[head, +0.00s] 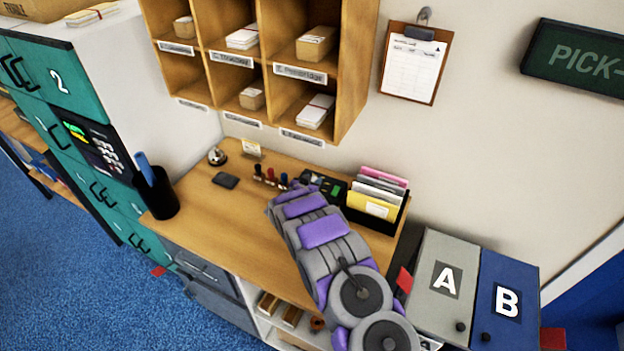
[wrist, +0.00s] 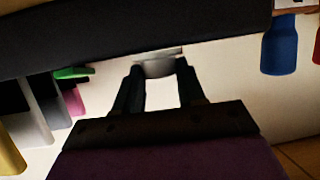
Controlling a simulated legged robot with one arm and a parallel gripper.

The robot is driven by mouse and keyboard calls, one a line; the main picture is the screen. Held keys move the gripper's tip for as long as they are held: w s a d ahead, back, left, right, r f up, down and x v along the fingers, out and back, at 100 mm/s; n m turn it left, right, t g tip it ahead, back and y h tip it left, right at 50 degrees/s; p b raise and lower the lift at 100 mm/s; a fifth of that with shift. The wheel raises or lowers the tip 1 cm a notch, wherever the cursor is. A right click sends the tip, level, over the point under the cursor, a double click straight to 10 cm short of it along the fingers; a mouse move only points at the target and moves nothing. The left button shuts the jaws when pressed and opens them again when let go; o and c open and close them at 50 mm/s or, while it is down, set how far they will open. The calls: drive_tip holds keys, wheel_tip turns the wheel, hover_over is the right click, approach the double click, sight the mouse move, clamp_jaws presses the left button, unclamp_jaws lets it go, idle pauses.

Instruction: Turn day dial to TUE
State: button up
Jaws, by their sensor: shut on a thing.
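A dark device with a green patch (head: 336,190) stands at the back of the wooden counter. My arm reaches over the counter to it and hides part of it. In the wrist view the underside or edge of a dark body (wrist: 90,40) fills the top. A short grey round knob (wrist: 160,67), seemingly the day dial, sticks out from it. My gripper (wrist: 160,73) has its two dark fingers on either side of the knob, shut on it. The dial's markings and the day it points to are not visible. In the head view the fingertips and knob are hidden.
Stamps with blue (wrist: 281,48) and red handles stand beside the device. A folder rack (head: 376,205) stands close on its right. A bell (head: 217,156), a small black pad (head: 226,180) and a pen cup (head: 157,195) are on the left. Bare counter (head: 235,215) lies in front.

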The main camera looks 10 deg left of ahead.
drive_tip(key=shift+s+f, duration=0.3)
drive_tip(key=shift+f, duration=0.35)
drive_tip(key=o, duration=1.1)
drive_tip(key=shift+r, duration=0.15)
drive_tip(key=shift+c, duration=0.2)
drive_tip(key=shift+w+a+r, duration=0.15)
drive_tip(key=shift+w, duration=0.1)
drive_tip(key=shift+w+r, duration=0.1)
drive_tip(key=shift+s+r, duration=0.3)
drive_tip(key=shift+s, duration=0.1)
drive_tip(key=v, duration=1.6)
drive_tip(key=shift+s+p, duration=0.15)
drive_tip(key=shift+p, duration=0.15)
drive_tip(key=shift+a, duration=0.1)
